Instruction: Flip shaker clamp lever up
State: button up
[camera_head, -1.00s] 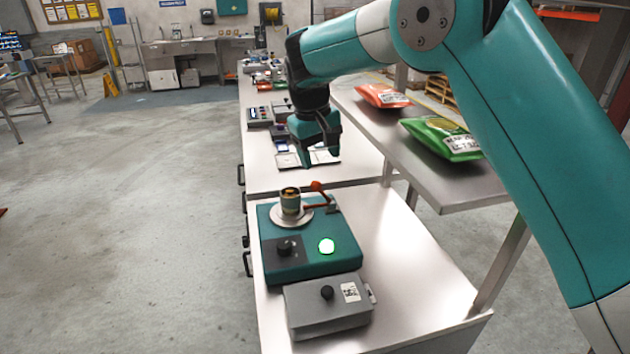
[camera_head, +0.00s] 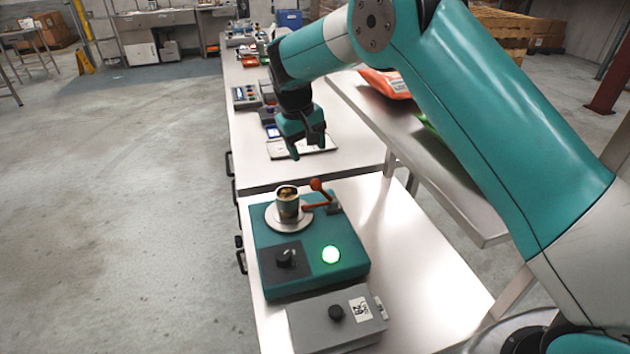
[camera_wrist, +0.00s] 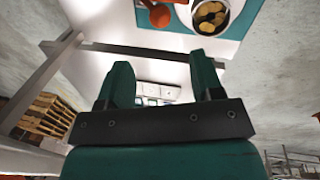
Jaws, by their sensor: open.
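The shaker (camera_head: 345,276) is a teal box on the near bench, with a knob and a lit green button on its top. A cup (camera_head: 288,204) stands upright on its round pale plate. The orange-red clamp lever (camera_head: 320,194) lies beside the cup, with a ball end, hinged at a grey bracket at the right. The lever's ball end (camera_wrist: 160,15) and the cup (camera_wrist: 210,16) also show at the top of the wrist view. My gripper (camera_head: 308,152) is open and empty, above and beyond the shaker, apart from the lever. Its two fingers (camera_wrist: 163,82) show spread in the wrist view.
A grey box (camera_head: 335,318) with a black knob sits in front of the shaker. A raised metal shelf (camera_head: 440,180) with orange and green bags runs along the right. Small instruments stand on the far bench. The floor at left is open.

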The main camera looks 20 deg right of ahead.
aim_at(315, 181)
jog(key=f+p, duration=0.1)
jog(key=f, duration=0.3)
jog(key=d+f+p, duration=0.1)
jog(key=f, duration=0.3)
jog(key=d+f+p, duration=0.1)
jog(key=f+p, duration=0.1)
jog(key=f, duration=0.2)
jog(key=shift+w+d+f, duration=0.2)
